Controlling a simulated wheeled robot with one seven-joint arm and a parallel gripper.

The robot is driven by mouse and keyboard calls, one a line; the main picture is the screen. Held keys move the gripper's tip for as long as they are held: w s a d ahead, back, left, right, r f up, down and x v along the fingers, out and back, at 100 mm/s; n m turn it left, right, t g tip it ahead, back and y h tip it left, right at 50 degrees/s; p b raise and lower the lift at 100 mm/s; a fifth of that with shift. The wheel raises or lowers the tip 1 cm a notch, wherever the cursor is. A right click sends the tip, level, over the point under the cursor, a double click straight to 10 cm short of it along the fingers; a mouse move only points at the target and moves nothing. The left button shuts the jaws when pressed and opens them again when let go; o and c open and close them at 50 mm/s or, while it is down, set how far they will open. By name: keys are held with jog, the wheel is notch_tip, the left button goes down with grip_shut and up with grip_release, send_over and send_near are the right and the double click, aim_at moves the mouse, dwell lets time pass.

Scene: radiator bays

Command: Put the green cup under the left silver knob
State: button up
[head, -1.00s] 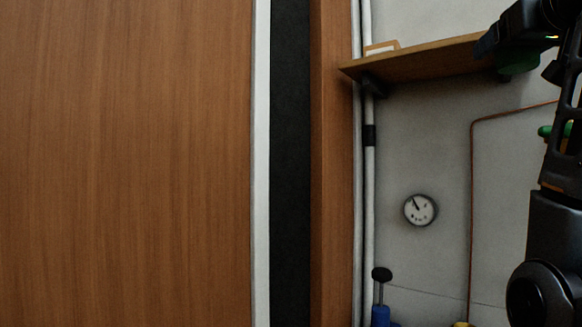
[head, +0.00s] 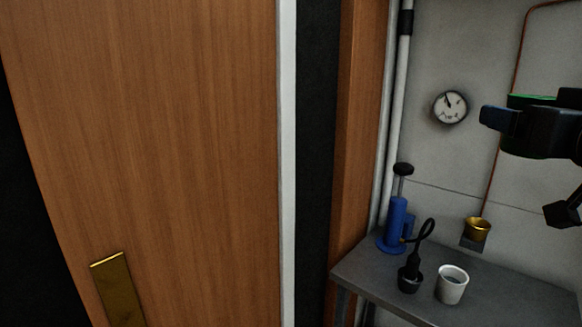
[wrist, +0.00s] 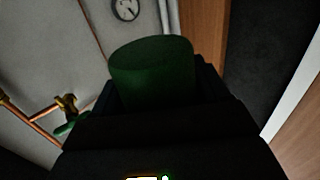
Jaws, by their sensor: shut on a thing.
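The green cup (wrist: 152,70) fills the middle of the wrist view, between the dark jaws. In the head view its green rim (head: 532,96) shows just above my gripper (head: 508,124), which hides most of the cup. My gripper is shut on the cup and holds it in the air at the right, in front of the wall and above the grey bench (head: 375,262). No silver knob shows in either view now.
On the bench are a blue pump-like item (head: 397,222), a black item with a curved stem (head: 410,280) and a white cup (head: 452,287). A brass cup-shaped fitting (head: 477,229) and a gauge (head: 450,107) are by the wall. A wooden door (head: 150,130) fills the left.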

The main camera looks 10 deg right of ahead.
jog(key=s+a+f+n+y, duration=0.1)
jog(key=a+f, duration=0.4)
jog(key=f, duration=1.3)
jog(key=s+a+f+n+y, duration=0.1)
jog(key=a+f, duration=0.5)
jog(key=f, duration=1.2)
jog(key=a+f+n+y, duration=0.1)
jog(key=a+f, duration=0.5)
jog(key=f, duration=1.3)
jog(key=shift+s+t+y, duration=0.3)
jog(key=shift+s+y, duration=0.1)
jog(key=shift+y, duration=0.4)
jog(key=shift+a+r, duration=0.1)
jog(key=shift+a, duration=0.05)
jog(key=shift+s, duration=0.1)
